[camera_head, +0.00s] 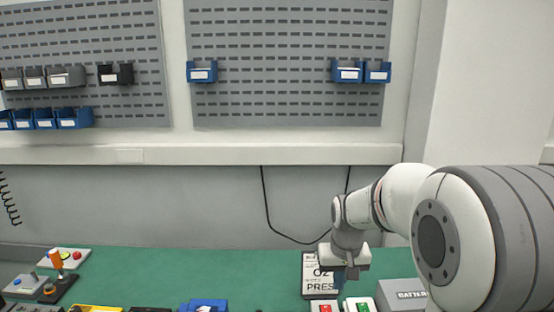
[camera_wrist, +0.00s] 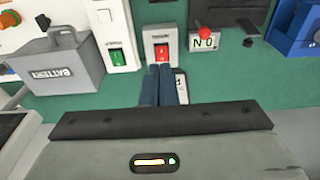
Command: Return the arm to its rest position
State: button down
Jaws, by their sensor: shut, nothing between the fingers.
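My arm reaches in from the right in the head view, with my gripper (camera_head: 347,272) pointing down over the green worktop (camera_head: 250,262). In the wrist view the fingers of my gripper (camera_wrist: 162,72) are together with nothing held. The fingertips appear in front of a white switch box with a red rocker (camera_wrist: 161,50). I cannot tell whether they touch it. Beside it stands a white box with a green rocker (camera_wrist: 116,58).
A grey battery box (camera_wrist: 58,68) stands near the switches. A red button with a label (camera_wrist: 204,36) and a blue bin (camera_wrist: 298,35) are on the other side. A joystick (camera_head: 57,265) stands at the far left. Perforated wall panels (camera_head: 285,100) carry bins. The middle worktop is clear.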

jog(key=s+r+t+b, duration=0.1)
jog(key=s+r, duration=0.1)
jog(key=s, duration=0.8)
jog(key=s+r+t, duration=0.1)
jog(key=s+r, duration=0.1)
jog(key=s, duration=0.9)
jog(key=shift+b, duration=0.4)
